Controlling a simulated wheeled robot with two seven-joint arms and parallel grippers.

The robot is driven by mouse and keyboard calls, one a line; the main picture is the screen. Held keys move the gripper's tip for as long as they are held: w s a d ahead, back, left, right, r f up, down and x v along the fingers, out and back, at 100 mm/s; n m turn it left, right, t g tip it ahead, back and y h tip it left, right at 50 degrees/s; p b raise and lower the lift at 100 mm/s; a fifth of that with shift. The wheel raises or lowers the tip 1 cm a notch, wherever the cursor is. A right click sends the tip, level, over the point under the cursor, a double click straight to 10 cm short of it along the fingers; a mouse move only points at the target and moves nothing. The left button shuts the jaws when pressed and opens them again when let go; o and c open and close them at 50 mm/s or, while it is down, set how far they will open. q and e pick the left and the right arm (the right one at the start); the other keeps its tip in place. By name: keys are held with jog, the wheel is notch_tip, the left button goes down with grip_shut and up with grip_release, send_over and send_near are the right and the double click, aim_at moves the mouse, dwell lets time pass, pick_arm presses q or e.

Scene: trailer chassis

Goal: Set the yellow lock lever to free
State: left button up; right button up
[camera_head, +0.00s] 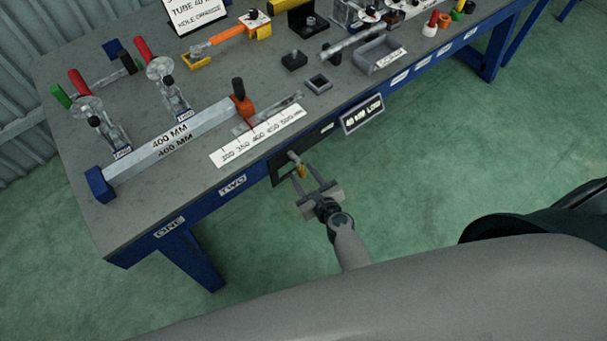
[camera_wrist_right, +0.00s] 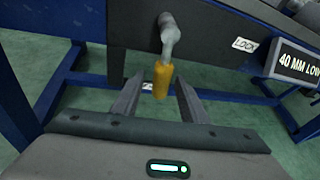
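The lock lever has a grey arm and a yellow handle (camera_wrist_right: 162,80). It hangs from a pivot on a dark plate (camera_wrist_right: 140,35) and points downward in the right wrist view. In the head view the yellow handle (camera_head: 301,172) shows small at the bench's front edge. My right gripper (camera_head: 304,175) is open, with one finger on each side of the handle; in the wrist view gaps show between fingers and handle. A LOCK label (camera_wrist_right: 245,45) is right of the lever. A small label (camera_wrist_right: 148,87) below is partly hidden and unreadable. My left gripper is not in view.
The bench top (camera_head: 95,190) carries a 400 MM bar (camera_head: 175,138) in clamps and a white scale strip (camera_head: 258,135). A 40 MM sign (camera_head: 362,114) hangs on the front edge, right of the lever. The green floor in front is clear.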

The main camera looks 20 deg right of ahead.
jog(key=shift+s+d+r, duration=0.1)
jog(key=shift+s+r, duration=0.1)
jog(key=shift+s, duration=0.35)
jog(key=p+v, duration=0.1)
jog(key=v, duration=1.5)
jog(key=shift+s, duration=0.1)
jog(key=s+a+f+n+g+b, duration=0.1)
jog(key=s+f+n+g, duration=0.1)
jog(key=s+f+n, duration=0.5)
jog(key=s+a+f+n+g, duration=0.1)
jog(key=f+n+g, duration=0.3)
jog(key=f, duration=0.7)
jog(key=s+a+f+n+g+b, duration=0.1)
jog(key=s+f+n, duration=0.5)
jog(key=f, duration=0.4)
jog(key=s+d+f+n+g+h, duration=0.1)
jog(key=s+d+f+n+g, duration=0.1)
jog(key=s+d+f+n, duration=0.3)
jog(key=s+d+f+n+g+h+b, duration=0.1)
jog(key=s+d+f+n+g, duration=0.2)
jog(key=s+d+f+n, duration=0.2)
jog(key=s+f+n, duration=0.3)
jog(key=s+n, duration=0.3)
jog(key=n, duration=0.2)
jog(key=shift+s+d+f+g, duration=0.2)
jog(key=shift+s+g, duration=0.1)
jog(key=shift+s, duration=0.1)
